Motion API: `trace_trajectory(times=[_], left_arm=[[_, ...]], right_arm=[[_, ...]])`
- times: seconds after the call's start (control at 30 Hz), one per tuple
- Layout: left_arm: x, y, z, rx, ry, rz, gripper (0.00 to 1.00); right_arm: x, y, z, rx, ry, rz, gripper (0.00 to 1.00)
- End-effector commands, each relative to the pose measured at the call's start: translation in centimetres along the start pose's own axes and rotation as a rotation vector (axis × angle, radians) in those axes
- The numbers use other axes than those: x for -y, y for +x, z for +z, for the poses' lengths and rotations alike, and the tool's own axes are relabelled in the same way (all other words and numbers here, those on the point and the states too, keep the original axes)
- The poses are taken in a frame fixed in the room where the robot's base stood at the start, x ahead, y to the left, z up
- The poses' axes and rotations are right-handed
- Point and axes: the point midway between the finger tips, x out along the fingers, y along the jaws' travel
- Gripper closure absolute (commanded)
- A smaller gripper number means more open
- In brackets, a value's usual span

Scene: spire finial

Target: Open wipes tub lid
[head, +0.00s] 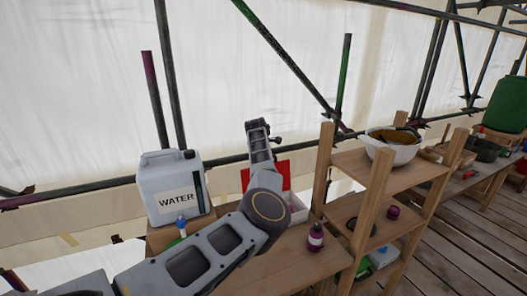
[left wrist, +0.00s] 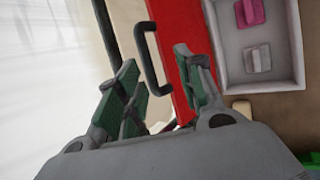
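I cannot make out a wipes tub for certain. A red panel (head: 283,172), apparently a raised lid, stands behind my left arm in the head view; it also shows in the left wrist view (left wrist: 178,58). Beside it is an open pale tray (left wrist: 283,78) with a pink piece (left wrist: 249,12) and a grey piece (left wrist: 257,58) inside. A black handle (left wrist: 152,62) sits at the red panel's edge. My left gripper (left wrist: 156,64) is open, its fingers apart with the handle appearing between them; contact is unclear. My right gripper is out of view.
A water container (head: 172,187) stands left on the wooden bench (head: 262,268), near a blue-capped bottle (head: 181,223). A purple bottle (head: 316,238) stands right of my arm. Scaffold poles run behind.

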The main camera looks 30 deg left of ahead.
Motion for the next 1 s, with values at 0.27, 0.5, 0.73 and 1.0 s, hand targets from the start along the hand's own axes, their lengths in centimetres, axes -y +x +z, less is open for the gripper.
trace_trajectory(times=[0.27, 0.5, 0.73, 1.0], left_arm=[[0.1, -2.1, 0.1, 0.001, -0.001, 0.0, 0.63], [0.1, -4.0, 0.0, 0.0, 0.0, -0.001, 0.63], [0.1, -4.8, -0.1, 0.0, -0.001, -0.002, 0.63], [0.1, -4.9, -0.1, 0.0, 0.0, -0.003, 0.63]], right_arm=[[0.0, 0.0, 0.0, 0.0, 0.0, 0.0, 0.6], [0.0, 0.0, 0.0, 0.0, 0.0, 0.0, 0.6], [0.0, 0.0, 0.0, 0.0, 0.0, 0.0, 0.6], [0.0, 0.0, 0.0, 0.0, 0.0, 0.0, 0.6]])
